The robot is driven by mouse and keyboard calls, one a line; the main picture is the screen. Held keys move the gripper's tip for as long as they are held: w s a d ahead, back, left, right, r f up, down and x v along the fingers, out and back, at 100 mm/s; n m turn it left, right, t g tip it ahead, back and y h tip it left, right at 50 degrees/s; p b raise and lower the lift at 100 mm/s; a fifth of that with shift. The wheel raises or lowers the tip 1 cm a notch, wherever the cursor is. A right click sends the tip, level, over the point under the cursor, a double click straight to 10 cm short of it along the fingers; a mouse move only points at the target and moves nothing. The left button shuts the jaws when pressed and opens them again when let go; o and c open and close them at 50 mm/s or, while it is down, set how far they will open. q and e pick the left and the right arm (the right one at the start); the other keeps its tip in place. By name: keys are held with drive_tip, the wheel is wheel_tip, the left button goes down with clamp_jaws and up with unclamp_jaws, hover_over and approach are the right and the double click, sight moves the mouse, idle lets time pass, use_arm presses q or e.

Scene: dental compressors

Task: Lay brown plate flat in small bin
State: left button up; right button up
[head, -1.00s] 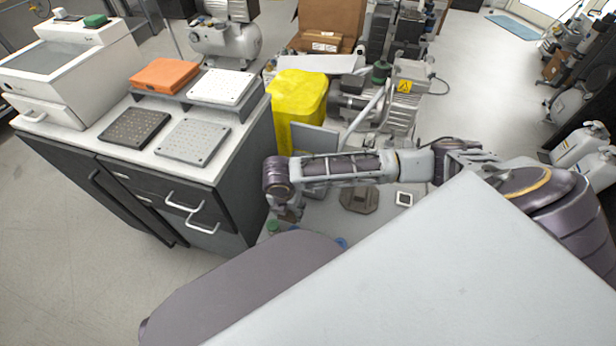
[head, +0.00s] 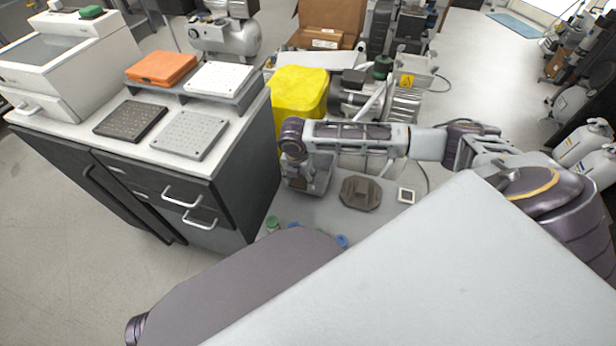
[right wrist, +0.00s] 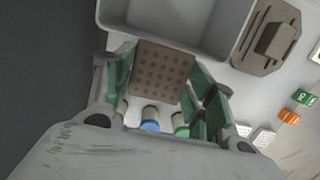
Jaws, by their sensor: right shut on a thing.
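The brown plate (right wrist: 163,72), a square with rows of small holes, sits between the green-padded fingers of my right gripper (right wrist: 162,88), which is shut on it. In the right wrist view the plate's far end overlaps the near wall of the grey bin (right wrist: 185,38); its height above the bin is hard to tell. In the head view my right gripper (head: 297,182) points down beside the small grey bin (head: 322,178), and the arm partly hides both. My left gripper is not in view.
A brown eight-sided block (head: 361,193) stands right of the bin. Bottles with green (head: 272,222) and blue caps (head: 341,241) stand nearer.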

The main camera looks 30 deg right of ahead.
drive_tip(key=w+d+b, duration=0.2)
drive_tip(key=w+d, duration=0.4)
drive_tip(key=d, duration=0.1)
drive_tip(key=f, duration=0.2)
drive_tip(key=f+b, duration=0.1)
drive_tip(key=f, duration=0.1)
drive_tip(key=f+b, duration=0.1)
drive_tip(key=f, duration=0.1)
drive_tip(key=shift+s+a, duration=0.2)
drive_tip(key=shift+a, duration=0.1)
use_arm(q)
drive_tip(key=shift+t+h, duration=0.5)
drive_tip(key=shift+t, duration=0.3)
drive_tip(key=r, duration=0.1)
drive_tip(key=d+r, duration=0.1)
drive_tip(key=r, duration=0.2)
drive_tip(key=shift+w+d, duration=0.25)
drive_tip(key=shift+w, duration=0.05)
use_arm(e)
drive_tip(key=shift+f, duration=0.35)
